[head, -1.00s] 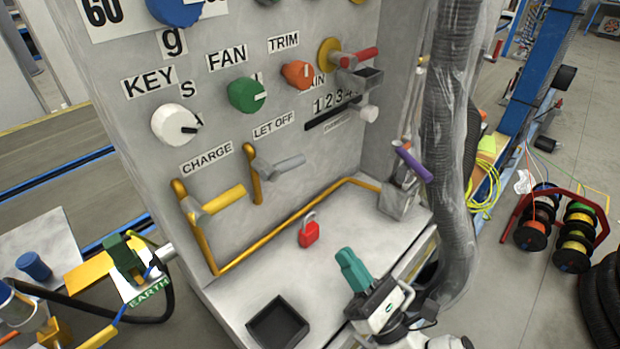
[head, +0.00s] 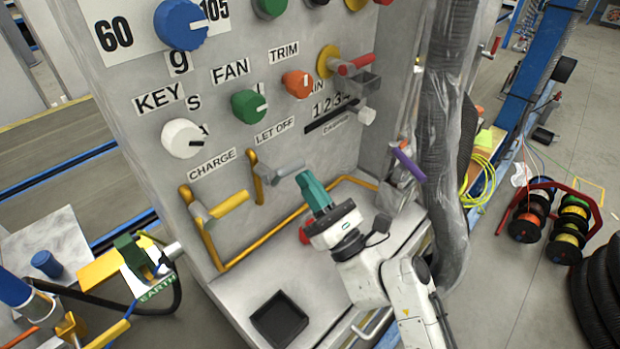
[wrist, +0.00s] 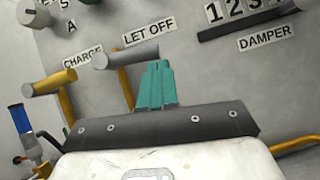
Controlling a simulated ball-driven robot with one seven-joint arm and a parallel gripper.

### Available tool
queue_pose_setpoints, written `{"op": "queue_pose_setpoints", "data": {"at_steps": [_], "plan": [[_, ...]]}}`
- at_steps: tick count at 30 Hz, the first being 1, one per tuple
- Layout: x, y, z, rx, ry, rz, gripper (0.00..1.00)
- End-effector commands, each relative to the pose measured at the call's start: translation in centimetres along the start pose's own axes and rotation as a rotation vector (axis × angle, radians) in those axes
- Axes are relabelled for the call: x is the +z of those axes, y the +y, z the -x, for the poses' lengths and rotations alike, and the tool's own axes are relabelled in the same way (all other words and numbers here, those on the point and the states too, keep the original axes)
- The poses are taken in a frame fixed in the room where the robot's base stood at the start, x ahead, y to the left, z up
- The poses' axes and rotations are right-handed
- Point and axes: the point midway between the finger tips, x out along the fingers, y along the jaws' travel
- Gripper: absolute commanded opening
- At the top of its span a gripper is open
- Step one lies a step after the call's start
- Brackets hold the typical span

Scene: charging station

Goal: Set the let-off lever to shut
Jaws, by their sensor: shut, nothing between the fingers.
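The let-off lever has a grey handle (head: 284,168) on a yellow pipe, under the LET OFF label (head: 275,130) on the grey panel. It also shows in the wrist view (wrist: 125,54), left of and beyond my fingers. The handle sticks out from the panel, pointing right in the head view. My gripper (head: 304,177) has teal fingers, held together and empty, close to the handle's right end in the head view. Whether they touch it I cannot tell. In the wrist view the fingertips (wrist: 157,66) point at the panel below the LET OFF label.
The charge lever with a yellow handle (head: 230,204) stands left of the let-off lever. A red padlock (head: 304,235) is partly hidden behind my gripper. A black tray (head: 279,318) lies on the shelf. A purple-handled lever (head: 408,164) is at the right, and a yellow rail (head: 275,240) borders the panel's foot.

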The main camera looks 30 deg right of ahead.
Motion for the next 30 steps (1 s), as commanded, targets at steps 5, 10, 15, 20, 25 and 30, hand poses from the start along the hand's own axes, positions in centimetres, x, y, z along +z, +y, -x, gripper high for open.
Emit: {"op": "queue_pose_setpoints", "data": {"at_steps": [5,10,15,20,25,30], "plan": [[0.1,0.0,-0.1,0.0,0.0,0.0,0.0],[0.1,0.0,-0.1,0.0,0.0,0.001,0.0],[1.4,-0.2,-1.2,0.05,-0.002,0.075,0.0],[1.9,-0.3,-1.5,0.104,-0.003,0.153,0.0],[2.0,-0.2,-1.6,0.109,-0.006,0.159,0.0],[2.2,-0.2,-1.8,0.111,-0.009,0.159,0.0]]}}
